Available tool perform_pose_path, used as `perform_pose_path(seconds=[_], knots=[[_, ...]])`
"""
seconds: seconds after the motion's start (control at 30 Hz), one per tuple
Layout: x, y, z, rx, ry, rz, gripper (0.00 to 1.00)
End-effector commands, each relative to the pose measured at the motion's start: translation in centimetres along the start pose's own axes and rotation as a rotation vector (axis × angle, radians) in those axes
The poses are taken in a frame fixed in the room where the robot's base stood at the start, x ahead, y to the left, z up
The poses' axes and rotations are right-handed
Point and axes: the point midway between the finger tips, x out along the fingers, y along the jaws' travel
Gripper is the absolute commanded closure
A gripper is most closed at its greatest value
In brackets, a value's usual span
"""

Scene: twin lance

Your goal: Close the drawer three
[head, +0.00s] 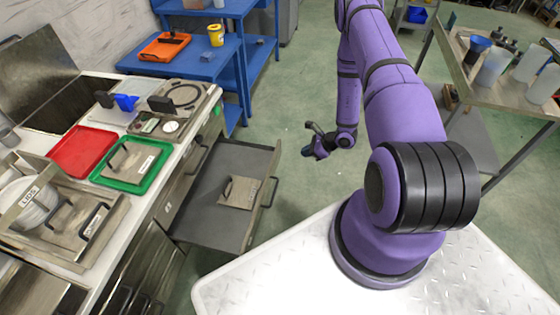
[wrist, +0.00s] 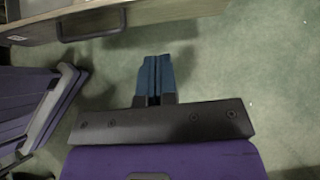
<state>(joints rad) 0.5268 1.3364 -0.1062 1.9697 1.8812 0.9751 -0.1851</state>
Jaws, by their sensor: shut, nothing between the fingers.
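In the head view an open drawer (head: 225,170) sticks out from the counter into the aisle, with a small handled metal lid inside. Its front panel has a dark handle (head: 268,192). My gripper (head: 310,153) is shut and empty, just to the right of the drawer front and apart from it. In the wrist view my gripper's blue fingertips (wrist: 155,62) are together over the green floor. A drawer front with a dark handle (wrist: 92,22) crosses the top left of that view, beyond the fingertips. No number on the drawer is readable.
The counter (head: 170,150) holds a red tray (head: 83,152), a green tray (head: 95,179) and metal pans. A blue table (head: 190,68) stands behind the drawer. A metal table (head: 480,80) with containers stands at the right. The floor between is clear.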

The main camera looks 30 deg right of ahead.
Motion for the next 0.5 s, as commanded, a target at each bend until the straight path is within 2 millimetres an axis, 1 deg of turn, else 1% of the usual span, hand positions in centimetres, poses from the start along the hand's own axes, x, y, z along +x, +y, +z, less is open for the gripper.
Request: perform_pose_path(seconds=[0.03, 0.1, 0.27, 0.37, 0.5], knots=[[0.2, 0.2, -0.8, 0.016, 0.005, -0.005, 1.0], [0.5, 0.3, -1.4, 0.029, 0.009, -0.012, 1.0], [1.5, 0.4, -1.6, 0.032, 0.01, -0.013, 1.0], [2.9, 0.4, -1.6, 0.032, 0.01, -0.012, 1.0], [5.5, 0.4, -1.6, 0.03, 0.01, -0.012, 1.0]])
